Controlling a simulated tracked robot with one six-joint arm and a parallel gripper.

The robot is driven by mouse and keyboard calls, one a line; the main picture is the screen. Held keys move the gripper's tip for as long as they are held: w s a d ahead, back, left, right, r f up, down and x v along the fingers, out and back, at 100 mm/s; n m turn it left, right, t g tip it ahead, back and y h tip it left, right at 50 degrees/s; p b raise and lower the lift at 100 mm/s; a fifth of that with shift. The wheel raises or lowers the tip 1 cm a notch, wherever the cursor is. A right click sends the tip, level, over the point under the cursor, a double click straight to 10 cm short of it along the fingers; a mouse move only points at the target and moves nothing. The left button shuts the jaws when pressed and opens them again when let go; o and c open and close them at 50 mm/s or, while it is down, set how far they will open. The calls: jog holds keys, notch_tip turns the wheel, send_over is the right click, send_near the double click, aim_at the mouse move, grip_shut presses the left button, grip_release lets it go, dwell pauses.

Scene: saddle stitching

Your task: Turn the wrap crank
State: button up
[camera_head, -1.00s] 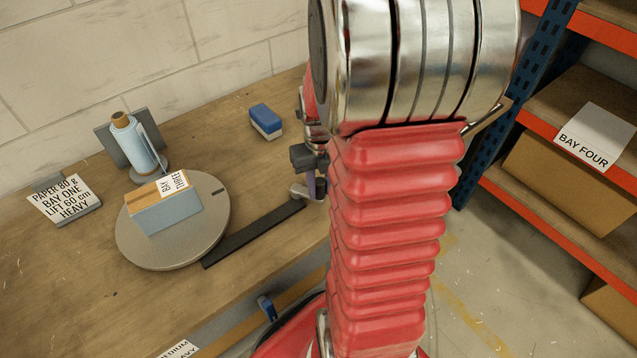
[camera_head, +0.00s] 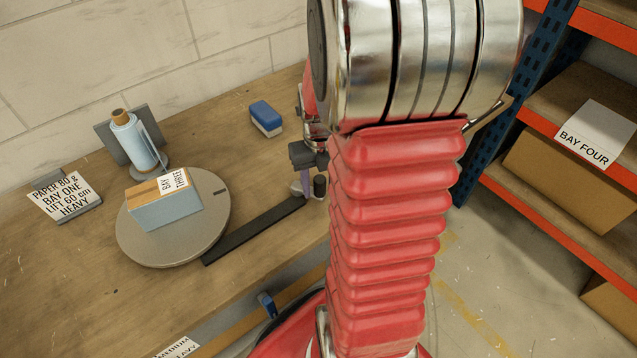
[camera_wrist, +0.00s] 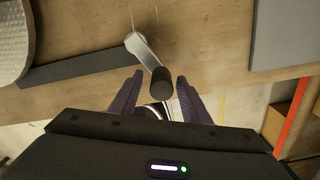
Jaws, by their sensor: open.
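The wrap crank has a pale metal arm (camera_wrist: 145,50) and an upright dark cylindrical knob (camera_wrist: 161,88). It stands at the right end of a black bar that runs to the round grey turntable (camera_head: 128,250). The knob also shows in the head view (camera_head: 320,187). My gripper (camera_wrist: 159,77) is open, with its two purple fingers on either side of the knob in the wrist view. Gaps show between the fingers and the knob. A blue-grey box (camera_head: 168,211) with a BAY THREE label sits on the turntable. My arm hides part of the bench near the crank.
A roll of blue film (camera_head: 134,143) stands behind the turntable. A sign (camera_head: 62,195) is at the left and a blue-and-white block (camera_head: 266,118) lies farther back. The black bar (camera_head: 250,232) lies along the bench. Shelves with a BAY FOUR sign (camera_head: 595,133) stand right.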

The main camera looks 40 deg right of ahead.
notch_tip(320, 180, up, 14)
jog(key=shift+f, duration=0.15)
dwell(0.5)
jog(key=shift+s+d+f, duration=0.15)
jog(key=shift+d, duration=0.1)
jog(key=c, duration=0.3)
jog(key=shift+g+y, duration=0.3)
jog(key=shift+y, duration=0.1)
jog(key=d, duration=0.1)
jog(key=d+f, duration=0.1)
jog(key=d, duration=0.1)
jog(key=d+f, duration=0.1)
jog(key=shift+d+f, duration=0.1)
jog(key=shift+d, duration=0.3)
jog(key=c, duration=0.8)
jog(key=shift+d+f+n, duration=0.15)
jog(key=shift+d+n, duration=0.5)
jog(key=shift+n, duration=0.25)
jog(key=d+n, duration=0.1)
jog(key=n, duration=0.6)
jog(key=w+d+r+n+y, duration=0.1)
jog(key=n, duration=0.7)
jog(key=d+n+y, duration=0.1)
jog(key=n, duration=0.6)
jog(key=shift+w+d+r+n, duration=0.15)
jog(key=shift+w+d+n, duration=0.15)
jog(key=shift+w+d, duration=0.1)
